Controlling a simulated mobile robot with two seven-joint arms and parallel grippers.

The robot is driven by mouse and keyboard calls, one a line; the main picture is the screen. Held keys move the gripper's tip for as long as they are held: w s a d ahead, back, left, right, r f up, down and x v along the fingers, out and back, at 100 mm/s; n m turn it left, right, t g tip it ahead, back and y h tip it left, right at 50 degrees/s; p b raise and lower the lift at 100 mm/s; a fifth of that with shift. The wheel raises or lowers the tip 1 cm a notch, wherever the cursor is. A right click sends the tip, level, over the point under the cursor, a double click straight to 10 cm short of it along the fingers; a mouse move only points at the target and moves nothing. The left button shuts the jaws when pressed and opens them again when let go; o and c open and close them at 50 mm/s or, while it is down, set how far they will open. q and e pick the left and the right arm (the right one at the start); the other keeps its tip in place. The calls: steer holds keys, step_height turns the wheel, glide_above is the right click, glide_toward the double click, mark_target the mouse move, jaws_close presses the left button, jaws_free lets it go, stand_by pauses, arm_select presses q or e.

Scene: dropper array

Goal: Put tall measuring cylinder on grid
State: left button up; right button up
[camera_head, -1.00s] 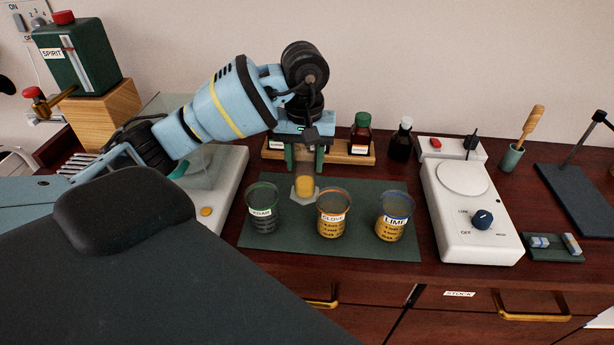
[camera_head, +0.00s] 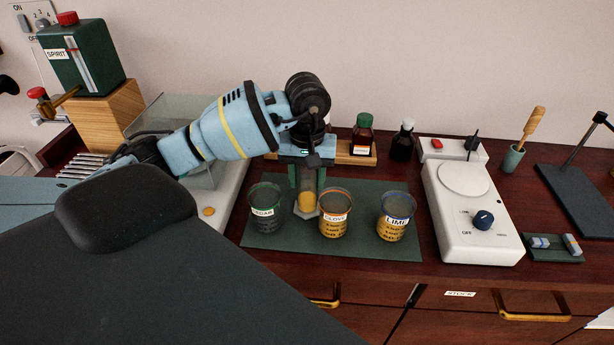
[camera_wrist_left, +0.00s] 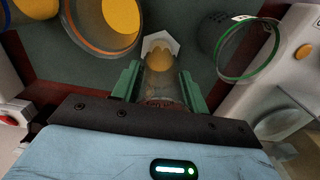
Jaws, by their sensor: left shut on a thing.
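The measuring cylinder (camera_head: 307,202) is clear, with yellow liquid low inside and a pale six-sided foot. My left gripper (camera_head: 308,176) is shut on it from behind. In the left wrist view the cylinder (camera_wrist_left: 160,66) stands between the green fingers (camera_wrist_left: 160,88), its foot away from the palm. It is over the dark mat between the green-rimmed and orange-rimmed beakers; I cannot tell whether the foot touches the mat. A slatted metal grid (camera_head: 84,166) lies at the far left, partly hidden by my arm. My right gripper is not in view.
Beakers with green (camera_head: 265,208), orange (camera_head: 334,214) and blue (camera_head: 396,217) rims stand on the dark mat (camera_head: 290,244). Bottles (camera_head: 362,135) stand behind. A white hotplate (camera_head: 472,215) is at right. A pale glass-walled device (camera_head: 232,185) is left of the mat.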

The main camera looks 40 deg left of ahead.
arm_select(q)
steer(key=shift+f, duration=0.2)
steer(key=o, duration=1.3)
steer(key=shift+r, duration=0.1)
step_height(320, 180, up, 12)
steer(key=shift+r, duration=0.1)
